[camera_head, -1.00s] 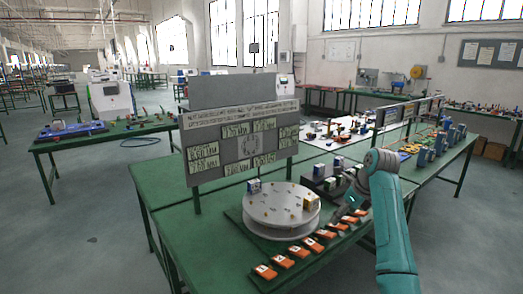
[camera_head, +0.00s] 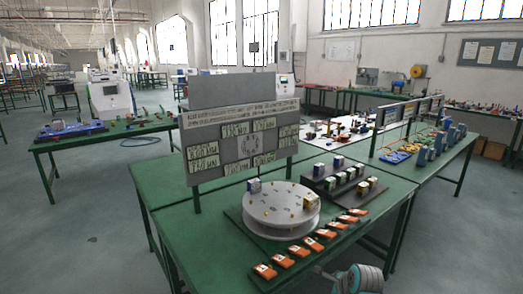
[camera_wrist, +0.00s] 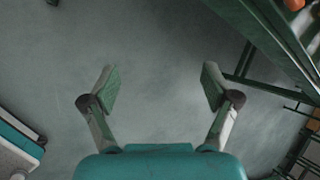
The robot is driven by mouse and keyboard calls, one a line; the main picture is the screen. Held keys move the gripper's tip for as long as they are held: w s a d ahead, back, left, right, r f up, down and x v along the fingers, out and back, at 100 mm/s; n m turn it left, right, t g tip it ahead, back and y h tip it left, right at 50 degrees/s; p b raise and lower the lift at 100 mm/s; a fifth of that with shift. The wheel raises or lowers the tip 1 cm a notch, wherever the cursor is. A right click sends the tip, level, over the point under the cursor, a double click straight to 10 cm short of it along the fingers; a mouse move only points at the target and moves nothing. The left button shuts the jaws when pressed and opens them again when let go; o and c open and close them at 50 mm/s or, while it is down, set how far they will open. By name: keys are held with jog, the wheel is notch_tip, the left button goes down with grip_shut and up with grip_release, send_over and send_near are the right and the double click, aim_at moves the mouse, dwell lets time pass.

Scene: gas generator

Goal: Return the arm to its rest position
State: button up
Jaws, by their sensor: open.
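My gripper (camera_wrist: 160,88) is open and empty in the wrist view, its two fingers spread wide over bare floor. In the head view, the wrist end of my arm (camera_head: 358,279) shows at the bottom edge, in front of the green table (camera_head: 222,262). It is apart from the round grey turntable (camera_head: 281,222) and the row of orange blocks (camera_head: 300,250). Most of the arm is out of the head view, and the fingertips cannot be made out there.
A grey board (camera_head: 199,95) with labels stands behind the turntable. A dark rack (camera_head: 337,192) with small blocks is right of the turntable. A table edge and legs (camera_wrist: 262,40) show at the wrist view's upper right. Open floor lies below the gripper.

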jog(key=s+a+f+n+t+h, duration=0.15)
jog(key=s+f+n, duration=0.35)
jog(key=s+f, duration=0.9)
jog(key=s+a+n+t, duration=0.25)
jog(key=s+n, duration=0.25)
jog(key=s, duration=1.4)
jog(key=s+r+n+t, duration=0.1)
jog(key=s+r+n, duration=0.25)
jog(key=s, duration=0.45)
jog(key=s+r+n+t, duration=0.1)
jog(key=s+r+n, duration=0.2)
jog(key=s+r, duration=0.35)
jog(key=s+r+n+t, duration=0.2)
jog(key=s+r+n, duration=0.4)
jog(key=s+r, duration=0.6)
jog(key=shift+s+a+r, duration=0.25)
jog(key=shift+s+r, duration=0.05)
jog(key=shift+r, duration=0.2)
jog(key=shift+h, duration=0.25)
